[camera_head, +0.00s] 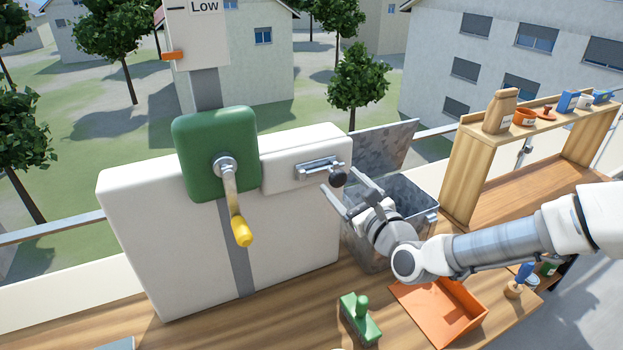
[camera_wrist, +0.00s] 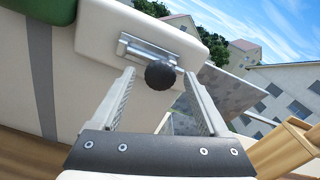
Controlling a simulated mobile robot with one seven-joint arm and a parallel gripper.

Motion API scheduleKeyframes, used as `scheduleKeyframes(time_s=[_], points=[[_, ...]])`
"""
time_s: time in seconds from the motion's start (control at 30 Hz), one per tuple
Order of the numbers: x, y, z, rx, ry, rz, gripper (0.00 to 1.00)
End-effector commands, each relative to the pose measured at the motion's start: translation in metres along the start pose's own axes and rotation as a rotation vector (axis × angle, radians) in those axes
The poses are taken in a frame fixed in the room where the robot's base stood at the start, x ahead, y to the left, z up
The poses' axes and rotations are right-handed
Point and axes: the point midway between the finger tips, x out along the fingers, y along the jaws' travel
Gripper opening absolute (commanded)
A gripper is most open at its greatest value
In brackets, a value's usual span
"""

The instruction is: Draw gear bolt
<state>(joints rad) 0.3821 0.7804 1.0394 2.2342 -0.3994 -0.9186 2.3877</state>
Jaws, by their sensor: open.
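The gear bolt is a metal slide bolt (camera_head: 318,167) with a round black knob (camera_head: 338,178), on the upper right of the white machine housing (camera_head: 290,215). In the wrist view the black knob (camera_wrist: 160,74) shows between my gripper's fingers, and the bolt's metal plate (camera_wrist: 135,48) lies behind it. My gripper (camera_head: 352,185) is open and empty, with its fingertips close to the knob on either side. I cannot tell whether either finger touches it. A green gearbox (camera_head: 195,150) with a crank and yellow handle (camera_head: 241,231) is left of the bolt.
An open grey metal bin (camera_head: 365,243) stands just right of the housing, below my gripper. A green brush (camera_head: 360,318) and an orange tray (camera_head: 432,312) lie on the wooden counter in front. A wooden shelf (camera_head: 460,180) with small goods stands at right. A "Low" sign (camera_head: 203,35) rises above the gearbox.

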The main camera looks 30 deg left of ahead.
Motion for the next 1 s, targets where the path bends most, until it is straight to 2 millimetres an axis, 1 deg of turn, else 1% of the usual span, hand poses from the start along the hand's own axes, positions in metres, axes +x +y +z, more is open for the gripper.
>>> scheduleKeyframes(time_s=[0.5,0.67,1.0], points=[[-0.041,-0.001,0.001,0.0,0.001,0.0,0.78],[-0.046,0.0,0.0,0.0,0.0,0.0,0.78],[-0.045,0.0,0.0,-0.001,0.0,0.0,0.78]])
